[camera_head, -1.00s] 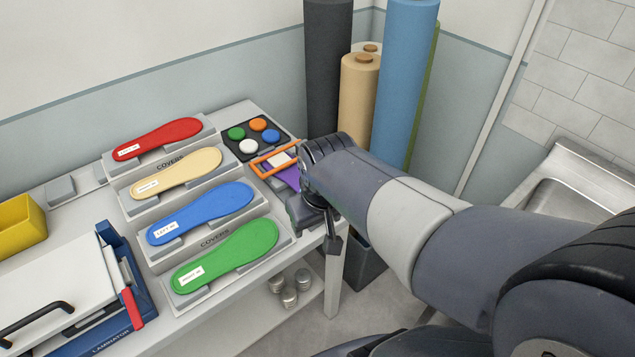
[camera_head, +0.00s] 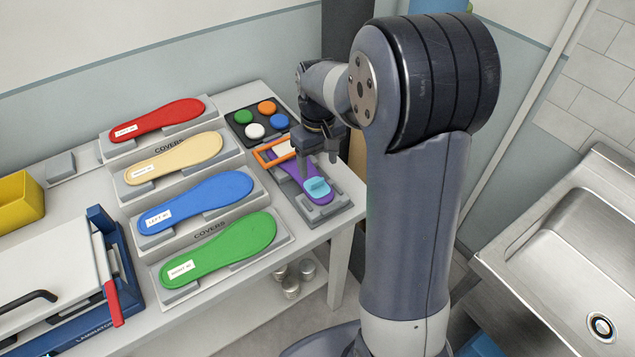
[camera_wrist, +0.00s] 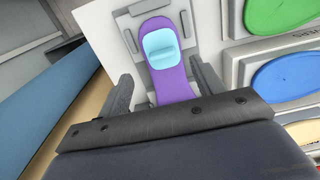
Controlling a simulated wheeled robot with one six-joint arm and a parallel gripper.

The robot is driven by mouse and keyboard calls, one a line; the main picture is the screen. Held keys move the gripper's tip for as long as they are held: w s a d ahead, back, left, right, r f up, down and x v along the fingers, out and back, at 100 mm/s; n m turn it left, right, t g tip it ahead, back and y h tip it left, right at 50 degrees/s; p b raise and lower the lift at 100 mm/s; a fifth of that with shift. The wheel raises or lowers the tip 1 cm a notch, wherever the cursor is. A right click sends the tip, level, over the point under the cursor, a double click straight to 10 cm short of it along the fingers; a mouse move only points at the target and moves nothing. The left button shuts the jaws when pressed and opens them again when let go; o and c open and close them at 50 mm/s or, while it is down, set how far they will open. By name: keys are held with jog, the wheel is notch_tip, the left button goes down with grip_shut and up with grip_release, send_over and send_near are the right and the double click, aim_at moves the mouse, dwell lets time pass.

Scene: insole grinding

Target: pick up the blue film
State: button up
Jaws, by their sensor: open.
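The blue film (camera_head: 317,187) is a small light-blue piece with a raised tab. It lies on a purple insole (camera_head: 293,174) in a grey holder (camera_head: 343,204) at the table's right end. My gripper (camera_head: 319,158) is above the purple insole, up and slightly behind the film, open and empty. In the wrist view the film (camera_wrist: 161,45) shows ahead, beyond the fingertips and roughly between their lines. The gripper's two fingers stand apart on either side of the insole (camera_wrist: 171,87). Neither finger touches the film.
An orange frame (camera_head: 259,158) with a white piece lies close behind the film. A dark tray (camera_head: 234,125) of coloured discs is further back. Blue (camera_head: 196,203) and green (camera_head: 220,250) insoles lie on stands to the left. A metal sink (camera_head: 570,270) is at the right.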

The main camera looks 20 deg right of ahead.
aim_at(317, 181)
jog(key=shift+a+f+p, duration=0.2)
jog(key=shift+f+p, duration=0.55)
jog(key=shift+f, duration=2.3)
jog(key=shift+c, duration=0.4)
jog(key=c, duration=0.8)
